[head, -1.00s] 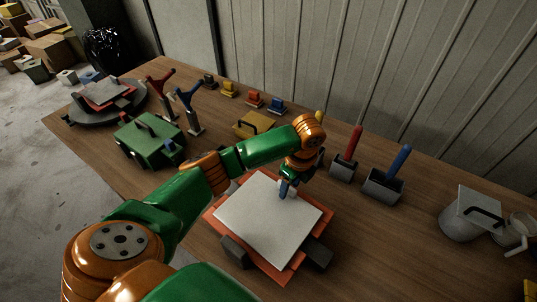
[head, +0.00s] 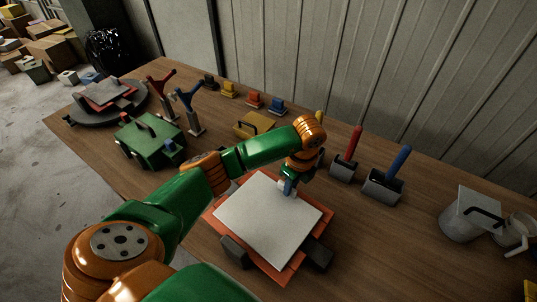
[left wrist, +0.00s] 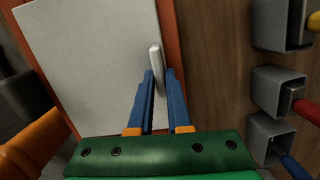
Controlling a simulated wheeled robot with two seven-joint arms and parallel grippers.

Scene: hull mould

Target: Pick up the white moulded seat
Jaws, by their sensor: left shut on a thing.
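The white moulded seat (head: 262,222) is a flat, pale square panel lying on the orange-red mould (head: 247,264). In the left wrist view the seat (left wrist: 85,60) fills the upper left, with a short white upright grip (left wrist: 156,62) near its right edge. My left gripper (head: 289,187) is over the seat's far right edge. In the left wrist view its two blue fingers (left wrist: 161,76) close on that grip from both sides. I see no clear gap between seat and mould. My right gripper is not in view.
Dark blocks (head: 318,256) stick out beside the mould. Grey scoops with red (head: 343,167) and blue (head: 383,187) handles stand to the right, a metal jug (head: 462,220) farther right. A green mould (head: 150,140) and forked stands (head: 191,112) are at the left. Bare wood (head: 385,250) lies front right.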

